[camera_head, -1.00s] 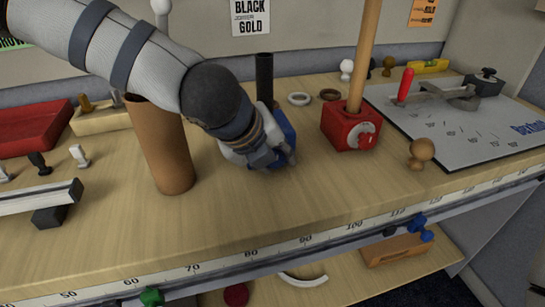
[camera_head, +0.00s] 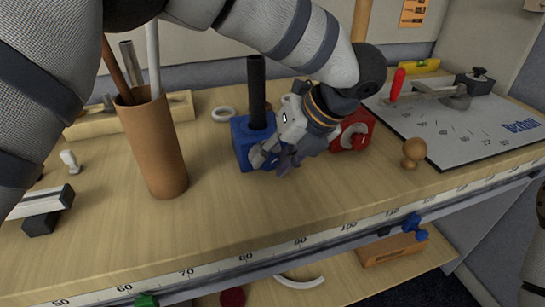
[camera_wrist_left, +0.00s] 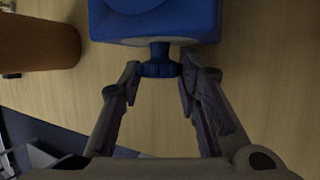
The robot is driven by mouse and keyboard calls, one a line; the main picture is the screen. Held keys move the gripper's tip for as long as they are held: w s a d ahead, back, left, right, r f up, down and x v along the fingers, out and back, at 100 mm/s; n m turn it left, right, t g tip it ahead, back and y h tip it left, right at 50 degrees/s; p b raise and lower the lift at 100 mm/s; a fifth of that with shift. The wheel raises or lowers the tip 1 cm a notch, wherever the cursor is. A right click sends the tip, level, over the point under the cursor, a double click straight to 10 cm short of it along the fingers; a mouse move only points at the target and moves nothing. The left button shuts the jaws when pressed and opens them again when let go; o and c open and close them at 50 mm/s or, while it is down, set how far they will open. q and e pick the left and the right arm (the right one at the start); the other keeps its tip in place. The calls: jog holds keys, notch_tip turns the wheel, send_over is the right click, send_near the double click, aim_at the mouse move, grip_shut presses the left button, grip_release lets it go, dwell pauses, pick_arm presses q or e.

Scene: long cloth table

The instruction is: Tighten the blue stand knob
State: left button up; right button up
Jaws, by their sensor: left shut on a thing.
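The blue stand (camera_head: 241,140) is a blue block on the table with a dark upright rod (camera_head: 257,92) in it. In the left wrist view the stand (camera_wrist_left: 150,22) is at the top, and its blue knob (camera_wrist_left: 158,67) points down from its near face. My left gripper (camera_head: 272,158) is at the stand's front right side. In the left wrist view its fingers (camera_wrist_left: 158,80) are shut on the knob from both sides. In the head view the gripper hides the knob. My right gripper is not in view.
A red block with a dial (camera_head: 352,131) stands close behind my left wrist. A brown cylindrical holder (camera_head: 158,150) with rods stands to the left. A wooden knob (camera_head: 413,152) and a grey marked board (camera_head: 470,130) are to the right. The table front is clear.

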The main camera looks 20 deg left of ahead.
pick_arm(q)
jog(key=g+y, duration=0.1)
jog(key=f+y+b, duration=0.1)
jog(key=y, duration=0.1)
jog(key=shift+w+d+m+g, duration=0.15)
jog(key=shift+w+m+g, duration=0.05)
jog(key=shift+m+g, duration=0.2)
jog(key=shift+r+m+g+y+b, duration=0.25)
jog(key=shift+g+y+b, duration=0.35)
jog(key=shift+y+b, duration=0.6)
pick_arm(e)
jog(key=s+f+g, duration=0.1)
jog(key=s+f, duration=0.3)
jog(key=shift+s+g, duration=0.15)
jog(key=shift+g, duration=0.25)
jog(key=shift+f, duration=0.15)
pick_arm(q)
jog(key=o, duration=1.1)
jog(key=shift+w, duration=0.1)
jog(key=shift+o, duration=0.2)
jog(key=shift+d, duration=0.1)
